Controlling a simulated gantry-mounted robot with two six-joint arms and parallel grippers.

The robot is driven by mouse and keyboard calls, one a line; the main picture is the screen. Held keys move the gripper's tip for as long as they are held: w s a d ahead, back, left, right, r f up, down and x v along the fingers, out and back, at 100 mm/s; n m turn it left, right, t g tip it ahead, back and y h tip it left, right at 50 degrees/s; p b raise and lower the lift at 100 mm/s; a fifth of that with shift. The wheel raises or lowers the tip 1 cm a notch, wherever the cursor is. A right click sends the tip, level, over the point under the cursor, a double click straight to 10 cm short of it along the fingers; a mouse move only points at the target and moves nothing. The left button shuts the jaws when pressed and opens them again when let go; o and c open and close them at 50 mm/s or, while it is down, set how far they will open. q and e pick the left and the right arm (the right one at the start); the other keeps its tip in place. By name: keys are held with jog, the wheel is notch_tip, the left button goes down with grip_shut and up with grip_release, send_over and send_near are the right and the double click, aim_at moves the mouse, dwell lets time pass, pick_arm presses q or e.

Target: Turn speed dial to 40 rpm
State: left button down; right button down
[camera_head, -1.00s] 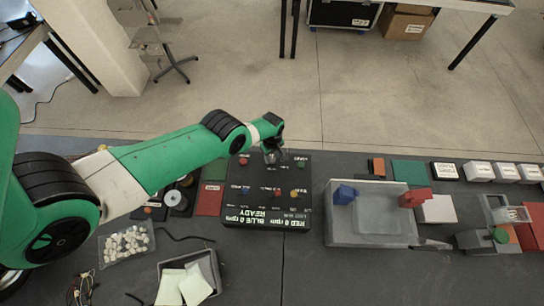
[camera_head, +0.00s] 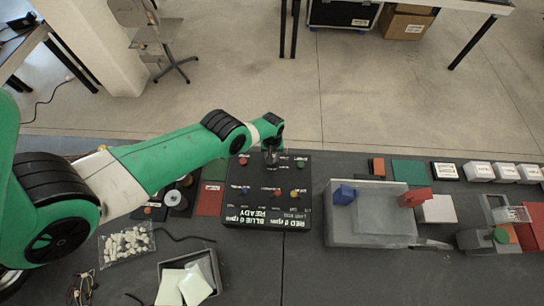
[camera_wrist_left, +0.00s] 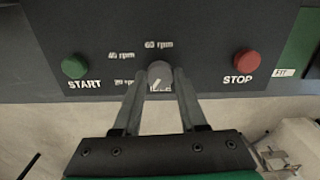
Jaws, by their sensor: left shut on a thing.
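The speed dial (camera_wrist_left: 160,72) is a small grey knob on the dark control panel (camera_head: 237,205), with 20, 40 and 60 rpm labels around it in the left wrist view. A short pale mark shows on it near the fingertips; which label it points to I cannot tell. My left gripper (camera_wrist_left: 159,80) is shut on the dial, one finger on each side. In the head view my left gripper (camera_head: 271,157) is at the panel's far edge and hides the dial. The panel's upside-down text reads RED 0 rpm, BLUE 0 rpm, READY. My right gripper is not seen.
A green START button (camera_wrist_left: 75,67) and a red STOP button (camera_wrist_left: 247,62) flank the dial. A bag of white pieces (camera_head: 127,243) and a grey tray (camera_head: 210,262) lie at front left.

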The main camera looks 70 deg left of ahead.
pick_arm(q)
jog(key=m, duration=0.4)
jog(key=shift+m, duration=0.3)
jog(key=m, duration=0.3)
jog(key=shift+m, duration=0.4)
jog(key=m, duration=0.4)
jog(key=shift+m, duration=2.2)
jog(key=shift+c, duration=2.2)
grip_release()
